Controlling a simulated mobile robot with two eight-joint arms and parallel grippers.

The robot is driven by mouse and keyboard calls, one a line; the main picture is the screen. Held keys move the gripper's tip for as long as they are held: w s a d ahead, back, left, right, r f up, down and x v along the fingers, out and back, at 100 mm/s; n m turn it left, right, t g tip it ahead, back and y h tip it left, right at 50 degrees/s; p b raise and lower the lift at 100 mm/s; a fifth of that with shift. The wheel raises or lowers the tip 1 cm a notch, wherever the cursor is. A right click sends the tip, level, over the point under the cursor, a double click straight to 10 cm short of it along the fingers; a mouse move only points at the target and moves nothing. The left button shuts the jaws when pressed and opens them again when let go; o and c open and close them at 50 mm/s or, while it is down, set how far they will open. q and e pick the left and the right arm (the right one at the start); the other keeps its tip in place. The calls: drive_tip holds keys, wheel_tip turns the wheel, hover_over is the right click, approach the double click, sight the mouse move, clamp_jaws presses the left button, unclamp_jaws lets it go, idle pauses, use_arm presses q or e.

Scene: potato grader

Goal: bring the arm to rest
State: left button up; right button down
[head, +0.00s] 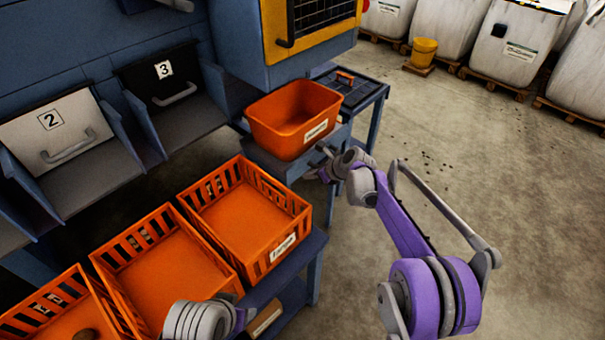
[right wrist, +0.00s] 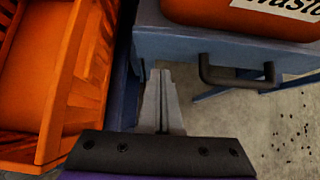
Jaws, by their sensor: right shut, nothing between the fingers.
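My right arm reaches in from the lower right of the head view. Its gripper (head: 318,172) is by the front of the blue stand that carries the orange waste bin, right of the nearest slatted crate. In the right wrist view the two grey fingers (right wrist: 161,100) are together with nothing between them. They appear beside the stand's dark handle (right wrist: 240,76), apart from it in the picture. A grey rounded part of my left arm shows at the bottom of the head view; its gripper fingers are not visible.
Slatted orange crates (head: 294,243) stand in a row on a blue bench; the leftmost holds a brown lump. The orange waste bin (head: 288,143) sits on the blue stand (head: 262,160). Chutes 2 (head: 50,122) and 3 (head: 164,70) are behind. Open floor (head: 440,130) lies right.

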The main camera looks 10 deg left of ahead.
drive_tip(key=s+d+r+n+h+p, duration=0.15)
drive_tip(key=s+d+r+n, duration=0.45)
drive_tip(key=s+d+r, duration=0.6)
drive_tip(key=s+d+f+n+h, duration=0.2)
drive_tip(key=s+d+n, duration=0.3)
drive_tip(key=s, duration=0.6)
drive_tip(key=s+d+f+n+h, duration=0.2)
drive_tip(key=s+d+f+n, duration=0.15)
drive_tip(key=s+n, duration=0.55)
drive_tip(key=s+d+f+n+h, duration=0.15)
drive_tip(key=s+d+n, duration=0.35)
drive_tip(key=s, duration=0.7)
use_arm(q)
wheel_tip(320, 180, up, 18)
drive_tip(key=w+p, duration=0.2)
drive_tip(key=p, duration=1.2)
drive_tip(key=shift+f+t, duration=0.2)
drive_tip(key=shift+t, duration=0.2)
use_arm(e)
wheel_tip(320, 180, up, 16)
drive_tip(key=w, duration=0.1)
drive_tip(key=shift+w, duration=0.3)
